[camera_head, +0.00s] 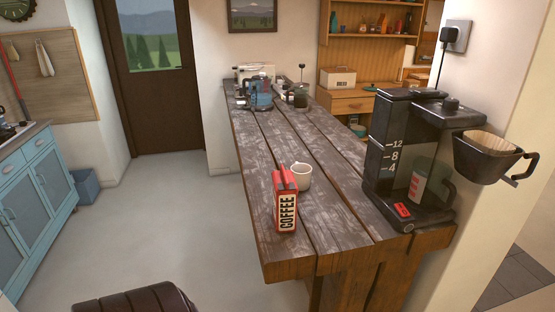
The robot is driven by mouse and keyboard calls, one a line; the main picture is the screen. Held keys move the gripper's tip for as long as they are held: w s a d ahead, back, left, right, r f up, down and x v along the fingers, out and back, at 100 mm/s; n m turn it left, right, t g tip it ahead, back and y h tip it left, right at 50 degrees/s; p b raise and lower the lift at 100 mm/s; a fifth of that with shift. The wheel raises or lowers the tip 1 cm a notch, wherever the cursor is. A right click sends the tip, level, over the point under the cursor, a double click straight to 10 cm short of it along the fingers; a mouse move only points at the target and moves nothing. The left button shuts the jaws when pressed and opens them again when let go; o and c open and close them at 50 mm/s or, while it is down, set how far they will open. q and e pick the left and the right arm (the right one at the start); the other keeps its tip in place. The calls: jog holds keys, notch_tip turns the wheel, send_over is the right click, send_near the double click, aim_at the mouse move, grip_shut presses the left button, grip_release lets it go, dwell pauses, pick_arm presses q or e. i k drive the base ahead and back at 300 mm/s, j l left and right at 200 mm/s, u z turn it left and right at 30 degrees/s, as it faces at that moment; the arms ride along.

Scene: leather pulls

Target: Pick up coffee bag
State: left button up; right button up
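A red coffee bag (286,202) with a pale label reading COFFEE stands upright near the front end of the dark plank table (262,243). Its label faces toward me and to the right. A white mug (301,175) stands just behind it and to its right. Neither of my grippers shows in the head view.
A black coffee maker (401,150) with its filter basket (492,157) swung out stands at the table's right edge. Several appliances (263,92) stand at the far end. A dark brown padded object (136,300) is at the bottom left.

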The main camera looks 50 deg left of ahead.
aim_at(286, 189)
jog(key=u, duration=1.75)
jog(key=l+u, duration=0.85)
jog(key=i+j, duration=0.05)
jog(key=j, duration=0.05)
